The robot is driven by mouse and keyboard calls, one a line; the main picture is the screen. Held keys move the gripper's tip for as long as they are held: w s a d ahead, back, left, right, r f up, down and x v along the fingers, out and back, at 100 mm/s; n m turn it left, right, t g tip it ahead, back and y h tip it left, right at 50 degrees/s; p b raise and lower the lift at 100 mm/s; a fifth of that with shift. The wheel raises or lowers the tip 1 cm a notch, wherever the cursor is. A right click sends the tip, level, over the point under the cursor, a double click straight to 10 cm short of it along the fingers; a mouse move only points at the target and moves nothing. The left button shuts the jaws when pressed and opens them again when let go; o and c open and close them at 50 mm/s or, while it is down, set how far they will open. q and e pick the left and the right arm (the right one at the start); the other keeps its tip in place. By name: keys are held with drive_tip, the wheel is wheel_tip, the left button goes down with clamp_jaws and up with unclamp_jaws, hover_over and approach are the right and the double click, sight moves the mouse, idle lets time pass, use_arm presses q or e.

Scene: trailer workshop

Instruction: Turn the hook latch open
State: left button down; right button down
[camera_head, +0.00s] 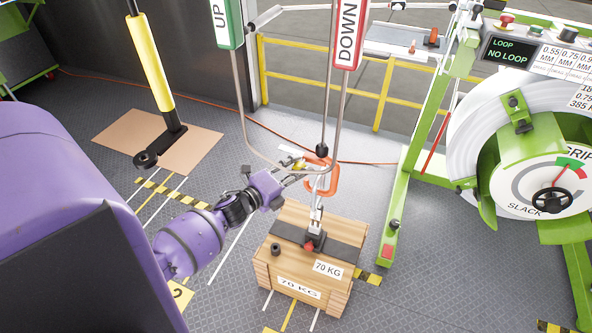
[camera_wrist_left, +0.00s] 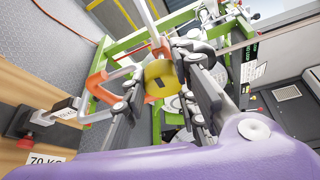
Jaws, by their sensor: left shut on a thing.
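The orange hook (camera_head: 333,178) hangs above the wooden crate, and its curved body also shows in the left wrist view (camera_wrist_left: 97,86). A yellow rounded piece beside the hook, apparently its latch (camera_wrist_left: 158,76), sits between the fingers of my left gripper (camera_wrist_left: 165,92). In the head view my left gripper (camera_head: 296,174) reaches the hook from the left and is shut on this piece. The fingers hide part of the latch, so its exact angle is hard to tell. My right gripper is in neither view.
The wooden crate (camera_head: 305,283) marked 70 KG stands below the hook, with a metal fitting (camera_head: 314,238) on top. Green UP (camera_head: 225,22) and red DOWN (camera_head: 348,35) handles hang above. A green-framed reel machine (camera_head: 424,125) stands at right.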

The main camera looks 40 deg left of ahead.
use_arm(q)
drive_tip(key=shift+s+a+f, duration=0.15)
drive_tip(key=shift+s+f, duration=0.15)
drive_tip(key=shift+f, duration=0.35)
drive_tip(key=c, duration=1.5)
unclamp_jaws()
drive_tip(key=shift+c, duration=0.2)
drive_tip(key=shift+w+r, duration=0.1)
drive_tip(key=shift+w+r, duration=0.1)
drive_tip(key=shift+r, duration=0.15)
drive_tip(key=s+a+r, duration=0.1)
drive_tip(key=s, duration=1.1)
drive_tip(key=shift+a+r, duration=0.25)
drive_tip(key=shift+a, duration=0.05)
